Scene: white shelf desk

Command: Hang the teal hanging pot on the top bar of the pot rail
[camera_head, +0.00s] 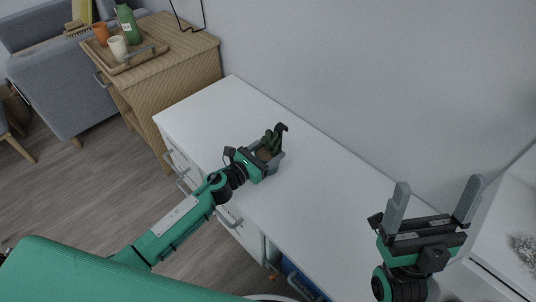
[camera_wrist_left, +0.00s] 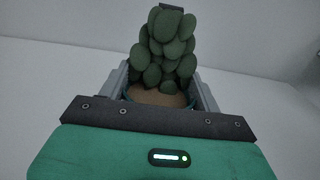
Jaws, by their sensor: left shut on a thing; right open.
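The hanging pot (camera_head: 271,153) holds soil and a green cactus-like plant (camera_head: 269,140), with a dark hook (camera_head: 283,127) rising above it. My left gripper (camera_head: 267,155) is shut on the pot over the white desk top; I cannot tell whether the pot touches the desk. In the left wrist view the plant (camera_wrist_left: 165,50) stands upright between the fingers, and a teal edge of the pot (camera_wrist_left: 131,96) shows. My right gripper (camera_head: 438,190) is open and empty at the right. No pot rail is clearly seen; a thin black wire frame (camera_head: 203,14) is cut off by the top edge.
The white desk top (camera_head: 320,190) is mostly bare and runs along the wall. A wooden cabinet (camera_head: 180,50) at the upper left carries a tray (camera_head: 150,50) with cups and a green bottle (camera_head: 128,25). A white shelf unit (camera_head: 505,220) stands at the right.

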